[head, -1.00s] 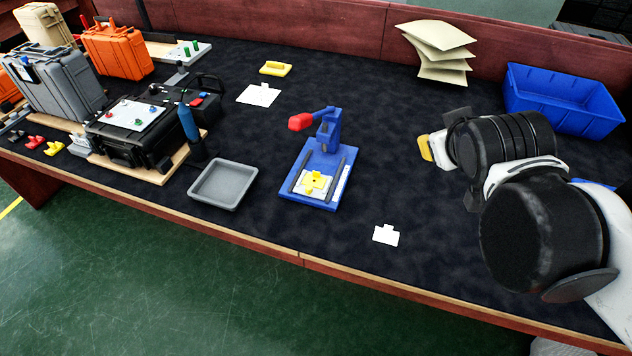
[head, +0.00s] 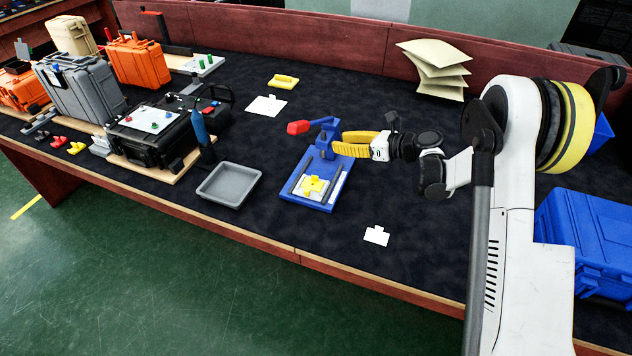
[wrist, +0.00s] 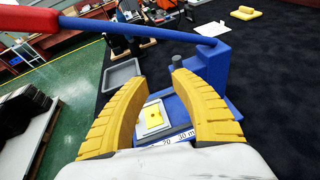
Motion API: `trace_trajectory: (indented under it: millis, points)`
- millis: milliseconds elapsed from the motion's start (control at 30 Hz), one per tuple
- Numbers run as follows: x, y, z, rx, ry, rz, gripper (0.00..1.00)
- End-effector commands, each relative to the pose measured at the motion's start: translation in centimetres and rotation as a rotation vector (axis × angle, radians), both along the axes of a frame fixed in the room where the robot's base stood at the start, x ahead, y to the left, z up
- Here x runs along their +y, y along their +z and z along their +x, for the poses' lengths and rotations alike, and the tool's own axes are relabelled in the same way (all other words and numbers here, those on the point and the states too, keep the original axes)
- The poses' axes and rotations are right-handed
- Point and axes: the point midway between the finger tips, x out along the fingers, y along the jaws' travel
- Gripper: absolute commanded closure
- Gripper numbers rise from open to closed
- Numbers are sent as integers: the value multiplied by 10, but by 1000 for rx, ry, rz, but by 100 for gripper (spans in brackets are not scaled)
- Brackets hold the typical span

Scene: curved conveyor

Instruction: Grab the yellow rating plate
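A small yellow plate (head: 312,185) lies on a white piece on the base of the blue press (head: 331,183). It also shows in the wrist view (wrist: 153,118), between and beyond my fingers. The press has a red-tipped lever (head: 298,127), which crosses the upper left of the wrist view. My gripper (head: 336,148), with yellow fingers, is beside the press's upright, above and behind the plate. In the wrist view my gripper (wrist: 158,78) is open, with its fingers apart and nothing held. Another yellow piece (head: 284,81) lies at the back of the table.
A grey tray (head: 228,184) lies left of the press. White cards lie in front (head: 376,236) and behind (head: 266,105). A black case (head: 158,137) and other cases stand at the left. A blue box (head: 590,240) is at the right. The dark table is clear between.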

Motion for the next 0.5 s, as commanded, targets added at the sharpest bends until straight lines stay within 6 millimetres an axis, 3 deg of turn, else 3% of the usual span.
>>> trace_trajectory:
  millis: [33, 100, 200, 367, 500]
  points:
    - [-1, -29, -7, -1, 57, -60, 71]
    - [-4, -61, -18, -3, 128, -129, 71]
    - [-6, -88, -28, -1, 188, -184, 71]
    - [4, -103, -29, 0, 211, -202, 71]
    - [23, -115, -21, 0, 209, -200, 71]
